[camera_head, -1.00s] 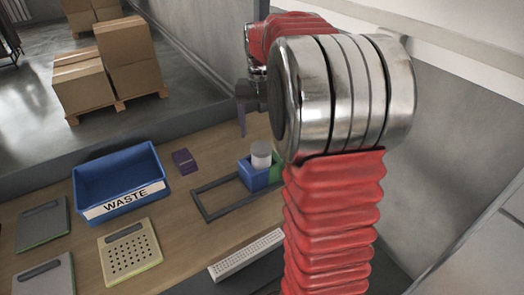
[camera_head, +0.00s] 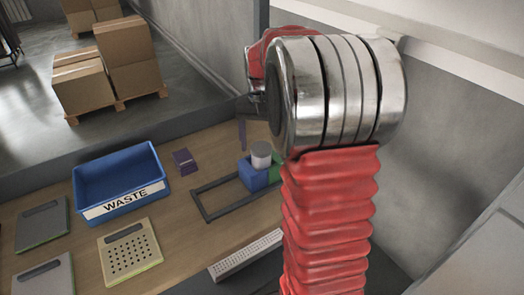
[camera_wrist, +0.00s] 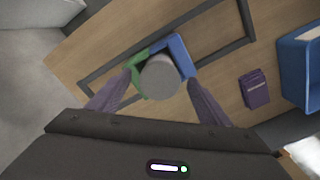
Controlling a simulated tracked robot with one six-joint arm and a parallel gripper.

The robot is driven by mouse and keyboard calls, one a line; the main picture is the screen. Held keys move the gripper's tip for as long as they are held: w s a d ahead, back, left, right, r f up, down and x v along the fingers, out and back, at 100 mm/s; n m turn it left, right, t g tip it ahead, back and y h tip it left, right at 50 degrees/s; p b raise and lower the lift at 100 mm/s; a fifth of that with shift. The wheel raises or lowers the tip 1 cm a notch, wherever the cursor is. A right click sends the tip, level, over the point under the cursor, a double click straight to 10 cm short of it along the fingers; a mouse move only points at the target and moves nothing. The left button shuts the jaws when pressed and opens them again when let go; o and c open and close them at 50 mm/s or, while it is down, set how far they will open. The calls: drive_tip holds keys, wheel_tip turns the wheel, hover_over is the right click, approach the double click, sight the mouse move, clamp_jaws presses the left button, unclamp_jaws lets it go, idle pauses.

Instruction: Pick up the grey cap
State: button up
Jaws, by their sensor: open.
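The grey cap (camera_head: 261,150) is a short cylinder standing in a blue and green holder (camera_head: 255,176) on the wooden table. In the wrist view the cap (camera_wrist: 160,77) appears as a round grey top between the green and blue walls of the holder. My gripper (camera_wrist: 157,84) is open, with its two purple fingers on either side of the cap in that view and nothing held between them. In the head view one purple finger (camera_head: 242,134) shows behind the holder, and the rest of the gripper is mostly hidden by my arm. The height gap to the cap is hard to judge.
A dark rectangular frame (camera_head: 206,212) lies around the holder. A blue WASTE bin (camera_head: 118,185) and a small purple box (camera_head: 185,161) stand to the left. A perforated plate (camera_head: 130,251) and a white grille (camera_head: 245,254) lie nearer.

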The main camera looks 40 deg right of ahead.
drive_tip(key=shift+c, duration=0.4)
drive_tip(key=c, duration=1.2)
